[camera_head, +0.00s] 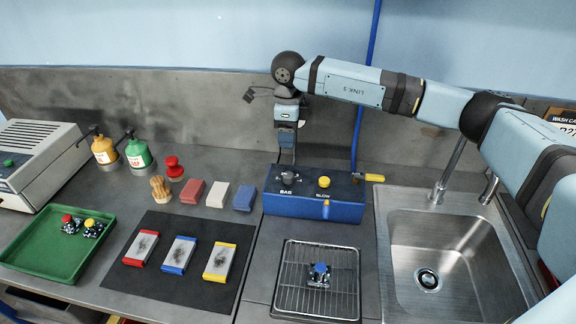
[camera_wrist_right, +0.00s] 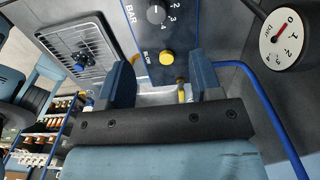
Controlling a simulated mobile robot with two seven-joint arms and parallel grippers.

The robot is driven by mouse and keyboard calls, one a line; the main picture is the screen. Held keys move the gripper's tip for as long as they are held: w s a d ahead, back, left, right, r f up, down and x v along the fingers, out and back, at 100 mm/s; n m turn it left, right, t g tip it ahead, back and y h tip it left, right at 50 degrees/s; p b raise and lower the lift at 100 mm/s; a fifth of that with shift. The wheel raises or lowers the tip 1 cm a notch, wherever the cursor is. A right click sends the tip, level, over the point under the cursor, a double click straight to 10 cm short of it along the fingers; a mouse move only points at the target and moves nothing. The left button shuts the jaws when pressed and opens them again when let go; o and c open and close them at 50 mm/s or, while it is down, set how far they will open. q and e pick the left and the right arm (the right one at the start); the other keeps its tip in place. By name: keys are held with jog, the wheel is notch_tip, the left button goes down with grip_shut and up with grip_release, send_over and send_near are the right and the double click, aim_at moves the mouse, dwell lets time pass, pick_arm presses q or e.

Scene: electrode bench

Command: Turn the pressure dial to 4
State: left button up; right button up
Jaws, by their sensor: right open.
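The pressure dial (camera_head: 290,178) is a dark round knob marked BAR on top of a blue box (camera_head: 314,207). It also shows at the top edge of the right wrist view (camera_wrist_right: 156,13), with the numbers 2, 3 and 4 around it. Its pale mark is too small to read surely. My right gripper (camera_head: 287,152) hangs over the back left of the box, close to the dial in the head view. In the wrist view its two fingers (camera_wrist_right: 162,80) are apart with nothing held between them. My left gripper is not in view.
A yellow BLOW button (camera_head: 323,182) sits right of the dial. A round gauge (camera_wrist_right: 286,40) has its red needle near 0. A yellow-handled valve (camera_head: 368,177) and blue hose stand behind the box. A wire rack (camera_head: 290,290) lies in front; a sink (camera_head: 455,235) is at right.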

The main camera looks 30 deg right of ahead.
aim_at(289, 175)
jog(key=f, duration=0.2)
jog(key=s+f+p, duration=0.1)
jog(key=shift+a+f, duration=0.3)
jog(key=shift+f, duration=0.1)
jog(key=f, duration=0.4)
jog(key=f+p, duration=0.1)
jog(key=f, duration=0.2)
jog(key=shift+w+d+f, duration=0.1)
jog(key=shift+w+f, duration=0.1)
jog(key=shift+f, duration=0.85)
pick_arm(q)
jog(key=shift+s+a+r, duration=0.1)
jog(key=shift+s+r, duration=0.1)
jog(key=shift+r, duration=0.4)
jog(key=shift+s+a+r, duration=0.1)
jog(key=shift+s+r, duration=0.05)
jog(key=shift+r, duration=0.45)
pick_arm(e)
jog(key=shift+c, duration=0.8)
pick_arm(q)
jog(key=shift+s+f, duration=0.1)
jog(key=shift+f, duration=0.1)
pick_arm(e)
jog(key=c, duration=0.8)
